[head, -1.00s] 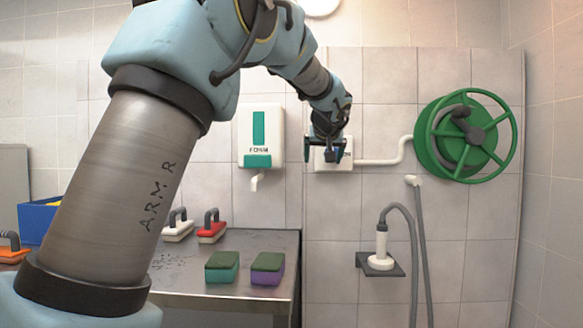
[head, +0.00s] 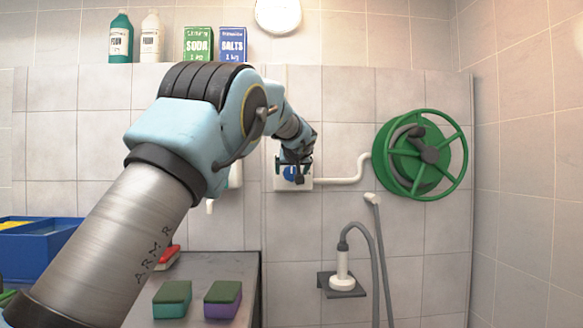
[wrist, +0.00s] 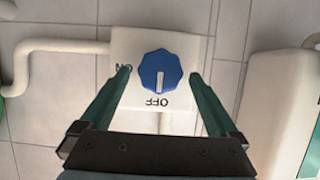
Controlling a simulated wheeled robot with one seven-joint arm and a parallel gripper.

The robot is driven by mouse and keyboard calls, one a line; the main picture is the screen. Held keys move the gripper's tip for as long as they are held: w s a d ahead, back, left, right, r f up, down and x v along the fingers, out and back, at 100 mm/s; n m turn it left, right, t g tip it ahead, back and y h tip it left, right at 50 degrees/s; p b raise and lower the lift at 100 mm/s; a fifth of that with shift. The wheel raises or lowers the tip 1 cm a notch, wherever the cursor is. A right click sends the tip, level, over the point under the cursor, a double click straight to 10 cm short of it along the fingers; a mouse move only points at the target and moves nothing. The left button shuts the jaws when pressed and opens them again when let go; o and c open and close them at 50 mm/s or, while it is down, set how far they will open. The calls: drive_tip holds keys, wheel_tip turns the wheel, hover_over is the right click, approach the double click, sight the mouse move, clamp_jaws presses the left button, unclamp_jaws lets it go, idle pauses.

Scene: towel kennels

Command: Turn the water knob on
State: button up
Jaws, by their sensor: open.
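The water knob (wrist: 160,72) is blue and scalloped, on a white wall box (wrist: 182,44). In the wrist view its white pointer line points down at the upside-down OFF label; ON stands to the left. My gripper (wrist: 160,78) is open, with one green finger on each side of the knob. Gaps show between both fingers and the knob; how far the tips are from the wall box is hard to tell. In the head view, my gripper (head: 296,170) is in front of the box and partly hides the blue knob (head: 290,173).
A white pipe (head: 340,180) runs from the box to a green hose reel (head: 421,155). A grey hose and white nozzle (head: 342,270) are below. Sponges (head: 222,299) lie on the metal table (head: 215,265). A white dispenser (wrist: 287,95) is beside the box.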

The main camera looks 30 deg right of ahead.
drive_tip(key=shift+w+d+f, duration=0.15)
drive_tip(key=shift+w, duration=0.15)
drive_tip(key=shift+c, duration=0.4)
drive_tip(key=c, duration=1.3)
drive_tip(key=shift+o, duration=0.2)
